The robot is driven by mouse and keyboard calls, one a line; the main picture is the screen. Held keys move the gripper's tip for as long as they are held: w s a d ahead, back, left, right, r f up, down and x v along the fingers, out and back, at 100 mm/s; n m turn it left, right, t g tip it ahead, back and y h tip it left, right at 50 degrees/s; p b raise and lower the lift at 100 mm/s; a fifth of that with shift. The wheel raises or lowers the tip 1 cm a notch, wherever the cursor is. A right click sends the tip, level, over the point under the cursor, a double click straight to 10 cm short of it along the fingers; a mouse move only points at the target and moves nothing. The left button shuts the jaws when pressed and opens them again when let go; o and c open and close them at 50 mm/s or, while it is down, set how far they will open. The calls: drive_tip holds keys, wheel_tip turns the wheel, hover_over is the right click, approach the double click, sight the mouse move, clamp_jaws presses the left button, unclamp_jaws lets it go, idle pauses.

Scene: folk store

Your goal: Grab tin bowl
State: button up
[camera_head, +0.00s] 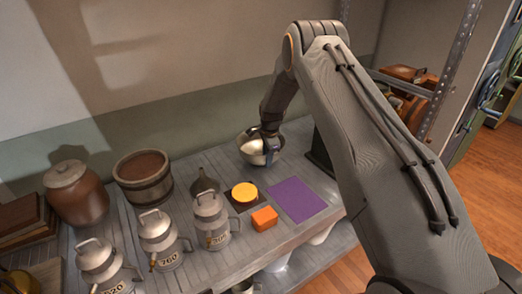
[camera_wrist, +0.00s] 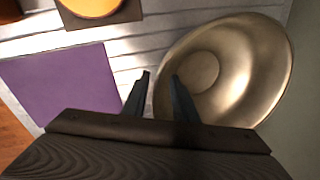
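The tin bowl (camera_head: 251,147) is at the back of the grey plank counter, beside the wall. In the wrist view the shiny metal bowl (camera_wrist: 240,70) fills the right side, its hollow facing the camera. My gripper (camera_wrist: 161,74) is at the bowl's left rim in that view, one finger outside the rim and the other over the inside. A gap shows between the fingertips, with the rim running between them; I cannot tell whether they touch it. In the head view my gripper (camera_head: 270,152) covers the bowl's right part.
A purple mat (camera_head: 297,200), an orange block (camera_head: 264,218) and a yellow disc (camera_head: 244,192) on a dark square lie in front of the bowl. Several metal milk cans (camera_head: 212,222), a wooden bucket (camera_head: 145,180) and a brown jar (camera_head: 77,195) stand to the left.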

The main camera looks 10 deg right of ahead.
drive_tip(key=shift+f, duration=0.2)
drive_tip(key=shift+c, duration=0.5)
clamp_jaws()
drive_tip(key=shift+s, duration=0.1)
